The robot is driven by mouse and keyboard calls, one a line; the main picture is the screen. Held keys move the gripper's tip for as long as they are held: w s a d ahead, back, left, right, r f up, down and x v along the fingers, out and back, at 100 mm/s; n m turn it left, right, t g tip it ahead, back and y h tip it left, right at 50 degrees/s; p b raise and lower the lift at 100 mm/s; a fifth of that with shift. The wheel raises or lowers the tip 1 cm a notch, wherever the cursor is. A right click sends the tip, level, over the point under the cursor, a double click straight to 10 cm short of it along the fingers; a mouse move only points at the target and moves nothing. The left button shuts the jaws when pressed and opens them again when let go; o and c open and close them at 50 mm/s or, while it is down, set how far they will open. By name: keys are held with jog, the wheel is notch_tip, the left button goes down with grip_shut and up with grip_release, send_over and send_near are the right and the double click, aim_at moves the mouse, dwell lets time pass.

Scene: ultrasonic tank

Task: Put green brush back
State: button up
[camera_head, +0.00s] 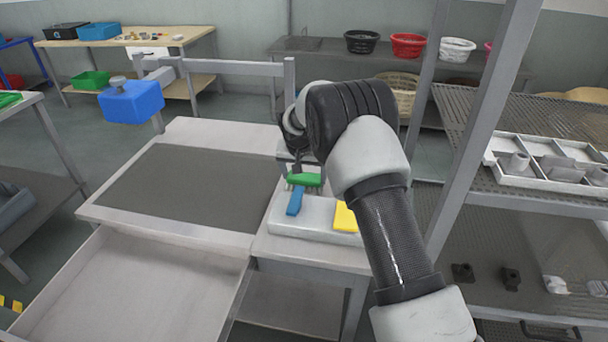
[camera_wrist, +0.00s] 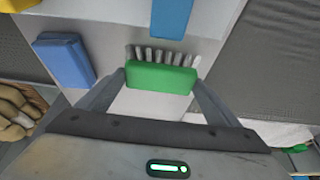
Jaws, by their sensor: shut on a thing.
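My gripper (camera_head: 303,170) is shut on the green brush (camera_head: 304,180) over the pale, raised block (camera_head: 285,222) at the right end of the bench. In the wrist view the green brush (camera_wrist: 160,79) sits between the two fingers, its pale bristles pointing up the picture. A blue block-like piece (camera_head: 295,202) lies just in front of the brush in the head view. The wrist view shows one blue piece (camera_wrist: 171,16) close beyond the bristles and another blue piece (camera_wrist: 66,62) to the left. I cannot tell whether the brush touches the surface.
A yellow piece (camera_head: 345,217) lies on the pale block to the right. A dark grey mat (camera_head: 190,188) covers the bench to the left, with an open drawer (camera_head: 130,285) below. A wire shelf (camera_head: 520,110) with a white divided tray (camera_head: 505,172) stands to the right.

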jog(key=shift+f, duration=0.1)
jog(key=shift+f, duration=0.15)
jog(key=o, duration=0.9)
